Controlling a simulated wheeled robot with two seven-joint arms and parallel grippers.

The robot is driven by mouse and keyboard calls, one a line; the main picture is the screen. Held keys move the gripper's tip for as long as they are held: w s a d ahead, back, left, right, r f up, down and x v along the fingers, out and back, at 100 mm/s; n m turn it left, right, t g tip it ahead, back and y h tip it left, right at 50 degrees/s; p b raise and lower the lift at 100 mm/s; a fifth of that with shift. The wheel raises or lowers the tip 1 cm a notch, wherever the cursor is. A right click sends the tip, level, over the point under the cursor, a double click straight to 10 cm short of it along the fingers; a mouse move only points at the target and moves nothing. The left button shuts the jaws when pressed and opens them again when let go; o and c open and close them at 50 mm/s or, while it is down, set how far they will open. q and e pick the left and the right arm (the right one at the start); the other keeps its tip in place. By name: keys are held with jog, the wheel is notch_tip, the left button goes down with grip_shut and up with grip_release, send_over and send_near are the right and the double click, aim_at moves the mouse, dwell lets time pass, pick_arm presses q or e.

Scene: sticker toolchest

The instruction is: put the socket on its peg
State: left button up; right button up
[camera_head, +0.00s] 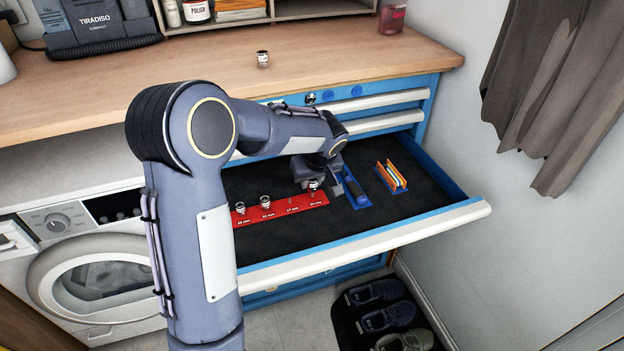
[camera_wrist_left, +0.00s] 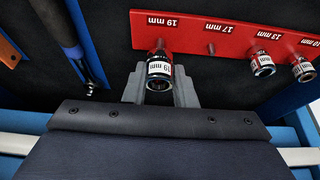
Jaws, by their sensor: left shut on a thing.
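A red socket rail (camera_head: 277,211) lies in the open drawer, marked 19 mm, 17 mm, 13 mm and 10 mm in the left wrist view (camera_wrist_left: 232,38). My left gripper (camera_head: 312,183) is low over the rail's 19 mm end. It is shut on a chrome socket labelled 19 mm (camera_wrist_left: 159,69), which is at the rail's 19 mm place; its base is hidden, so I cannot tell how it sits. The 17 mm peg (camera_wrist_left: 211,48) is bare. Sockets stand at the 13 mm (camera_wrist_left: 262,66) and 10 mm (camera_wrist_left: 302,69) places. Another small socket (camera_head: 262,59) stands on the worktop. My right gripper is out of view.
The blue drawer (camera_head: 452,181) is pulled out, with a pale front edge (camera_head: 400,238). The wooden worktop (camera_head: 330,65) is mostly clear.

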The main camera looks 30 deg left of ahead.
aim_at(313, 182)
pick_arm(q)
jog(key=shift+b, duration=0.4)
dwell(0.6)
jog(key=shift+f, duration=0.2)
jog(key=shift+f+b, duration=0.3)
jog(key=shift+b, duration=0.15)
jog(key=shift+f+b, duration=0.8)
jog(key=shift+f, duration=0.05)
jog(key=o, duration=1.1)
jog(key=p+v, duration=0.1)
jog(key=v, duration=0.7)
